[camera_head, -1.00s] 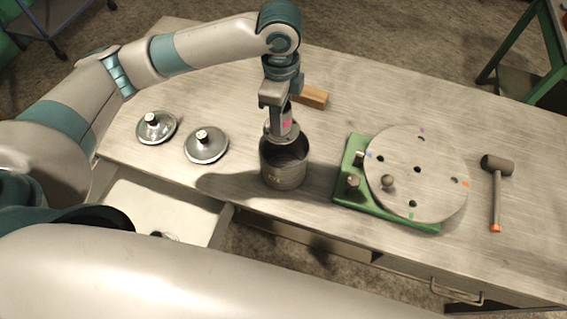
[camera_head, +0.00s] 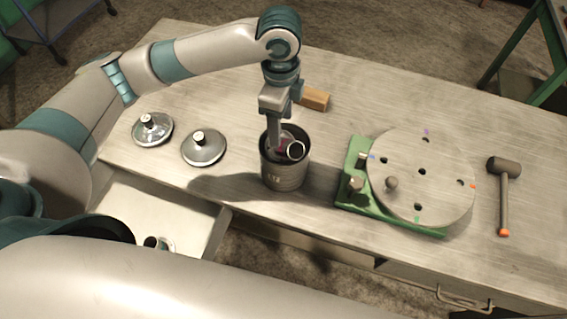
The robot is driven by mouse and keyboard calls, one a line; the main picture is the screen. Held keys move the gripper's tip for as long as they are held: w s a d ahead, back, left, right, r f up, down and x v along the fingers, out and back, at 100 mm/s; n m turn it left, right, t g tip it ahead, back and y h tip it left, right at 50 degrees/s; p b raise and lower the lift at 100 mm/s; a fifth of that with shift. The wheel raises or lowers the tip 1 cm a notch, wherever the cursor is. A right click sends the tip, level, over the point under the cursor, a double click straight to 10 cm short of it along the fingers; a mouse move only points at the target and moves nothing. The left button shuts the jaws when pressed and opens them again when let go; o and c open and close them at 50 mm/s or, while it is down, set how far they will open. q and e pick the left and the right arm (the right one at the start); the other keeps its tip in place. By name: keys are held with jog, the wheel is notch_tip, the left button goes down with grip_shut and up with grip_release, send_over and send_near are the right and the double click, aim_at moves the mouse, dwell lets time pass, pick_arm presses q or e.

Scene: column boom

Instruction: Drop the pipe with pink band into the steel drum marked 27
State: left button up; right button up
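The steel drum (camera_head: 284,175) is a dark grey open cylinder standing near the table's front edge. A small mark shows low on its front, too small to read surely. The pipe (camera_head: 295,150) is inside the drum, tilted, its round open end showing at the right of the mouth. A dull reddish patch beside that end may be its pink band; the rest is hidden by the drum wall. My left gripper (camera_head: 274,145) points down at the left of the drum's mouth. It looks open and let go of the pipe, though its fingers overlap in this view. My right gripper is not in view.
Two round metal lids with knobs (camera_head: 204,148) lie left of the drum. A wooden block (camera_head: 314,98) lies behind it. A green-based fixture with a round disc (camera_head: 420,185) and a mallet (camera_head: 502,190) are to the right. An open drawer (camera_head: 160,212) juts out at front left.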

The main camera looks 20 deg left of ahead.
pick_arm(q)
jog(key=shift+r, duration=0.3)
notch_tip(320, 180, up, 17)
jog(key=b, duration=0.4)
jog(key=shift+f, duration=0.15)
dwell(0.6)
jog(key=shift+s, duration=0.1)
dwell(0.5)
